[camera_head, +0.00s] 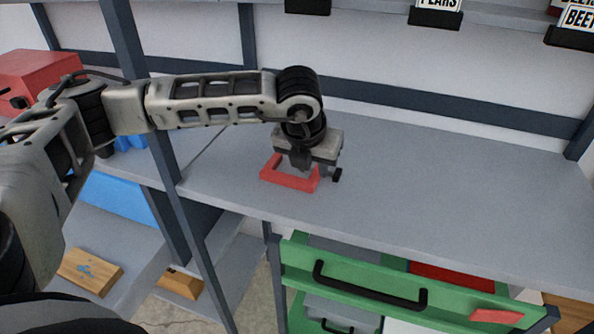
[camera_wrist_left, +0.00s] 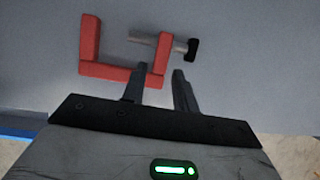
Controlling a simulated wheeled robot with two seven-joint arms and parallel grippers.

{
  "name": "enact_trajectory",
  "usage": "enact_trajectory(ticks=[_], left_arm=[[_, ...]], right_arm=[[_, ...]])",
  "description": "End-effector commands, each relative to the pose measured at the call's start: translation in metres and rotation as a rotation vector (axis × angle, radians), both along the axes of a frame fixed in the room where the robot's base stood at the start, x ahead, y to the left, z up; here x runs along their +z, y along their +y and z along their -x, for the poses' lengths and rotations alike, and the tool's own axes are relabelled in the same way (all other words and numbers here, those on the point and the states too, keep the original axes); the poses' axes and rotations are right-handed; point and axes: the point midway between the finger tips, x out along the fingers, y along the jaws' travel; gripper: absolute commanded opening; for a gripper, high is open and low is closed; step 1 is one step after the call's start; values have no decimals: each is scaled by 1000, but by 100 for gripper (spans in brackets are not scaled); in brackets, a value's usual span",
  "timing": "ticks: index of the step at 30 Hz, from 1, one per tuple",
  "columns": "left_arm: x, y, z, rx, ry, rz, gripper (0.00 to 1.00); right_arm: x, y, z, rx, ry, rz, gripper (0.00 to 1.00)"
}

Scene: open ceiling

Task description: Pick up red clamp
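The red clamp (camera_head: 285,181) lies on the grey shelf top in the head view, with its C-shaped frame showing below my left gripper. In the left wrist view the red clamp (camera_wrist_left: 107,72) shows its grey screw and black knob at the right. My left gripper (camera_head: 303,163) points down over the clamp and hides part of it. In the left wrist view my left gripper (camera_wrist_left: 158,85) has its fingers apart, with the clamp's right-hand end between them. A gap shows beside the right finger. My right gripper is not in view.
The grey shelf top (camera_head: 440,190) is clear to the right of the clamp. Dark uprights (camera_head: 150,110) stand at the left. A green drawer (camera_head: 400,285) with a black handle is below the shelf. A red box (camera_head: 40,70) sits at the far left.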

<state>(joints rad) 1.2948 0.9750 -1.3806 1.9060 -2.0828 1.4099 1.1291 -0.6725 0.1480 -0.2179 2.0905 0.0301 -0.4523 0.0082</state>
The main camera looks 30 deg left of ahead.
Motion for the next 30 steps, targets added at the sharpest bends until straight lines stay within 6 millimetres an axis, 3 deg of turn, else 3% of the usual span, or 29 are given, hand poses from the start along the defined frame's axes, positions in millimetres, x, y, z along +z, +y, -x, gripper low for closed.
enact_trajectory(ticks=[6, 14, 17, 30], left_arm=[[-24, 2, -10, 1, 2, 1, 29], [-27, 2, -12, 0, 0, 1, 29], [-27, 2, -11, 0, 0, 1, 1], [-21, 2, -12, 0, -3, 2, 0]], right_arm=[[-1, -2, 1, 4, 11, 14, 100], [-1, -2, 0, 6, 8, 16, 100], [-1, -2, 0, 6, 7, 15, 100], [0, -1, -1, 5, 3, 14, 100]])
